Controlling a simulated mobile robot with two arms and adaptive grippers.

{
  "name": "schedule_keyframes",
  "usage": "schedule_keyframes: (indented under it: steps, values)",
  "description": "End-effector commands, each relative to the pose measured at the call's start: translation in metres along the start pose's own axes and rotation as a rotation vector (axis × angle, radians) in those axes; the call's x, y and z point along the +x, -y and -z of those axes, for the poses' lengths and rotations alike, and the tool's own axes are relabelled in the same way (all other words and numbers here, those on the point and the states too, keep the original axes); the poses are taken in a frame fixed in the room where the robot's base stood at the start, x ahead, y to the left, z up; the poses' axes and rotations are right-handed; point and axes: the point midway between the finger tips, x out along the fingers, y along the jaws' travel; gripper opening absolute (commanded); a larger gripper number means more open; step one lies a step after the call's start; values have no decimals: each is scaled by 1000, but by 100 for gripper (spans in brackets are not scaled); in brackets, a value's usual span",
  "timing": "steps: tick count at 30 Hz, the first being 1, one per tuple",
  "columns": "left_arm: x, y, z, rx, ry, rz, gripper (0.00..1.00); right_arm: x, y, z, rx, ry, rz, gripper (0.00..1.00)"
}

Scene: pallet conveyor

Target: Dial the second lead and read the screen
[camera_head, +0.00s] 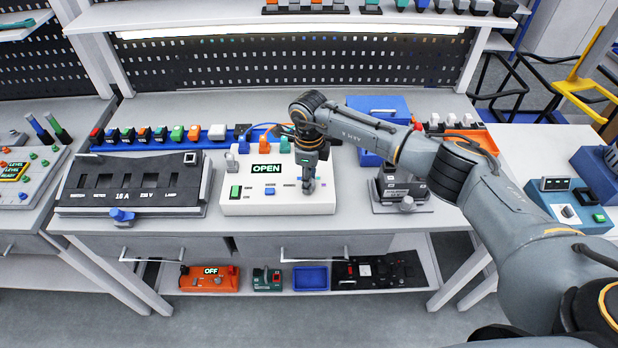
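A white tester box (277,206) stands on the bench in the middle. Its dark screen (267,171) reads "OPEN" in green. A green button (236,192) and a blue button (270,190) sit on its top. Coloured plugs, including a blue one (243,146) and an orange one (264,146), stand along its back edge, with a blue lead (262,126) arching behind them. My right gripper (308,187) points down over the box's right part. It hides what lies under its fingertips, and I cannot tell whether it touches a dial. My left gripper is out of view.
A grey slotted fixture (132,205) with a blue knob lies left of the box. A row of coloured connectors stands behind it. Bare bench lies along the front.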

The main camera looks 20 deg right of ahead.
Motion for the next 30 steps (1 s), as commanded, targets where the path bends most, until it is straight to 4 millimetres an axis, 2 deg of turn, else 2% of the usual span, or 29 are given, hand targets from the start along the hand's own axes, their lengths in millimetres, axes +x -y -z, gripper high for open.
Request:
schedule_keyframes:
  steps: [8,14,30]
  values:
    - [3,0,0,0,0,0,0,0,1,0,29,1,2,0]
    - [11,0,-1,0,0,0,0,1,1,0,124,1,2,0]
    - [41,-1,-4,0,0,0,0,1,1,0,611,2,3,0]
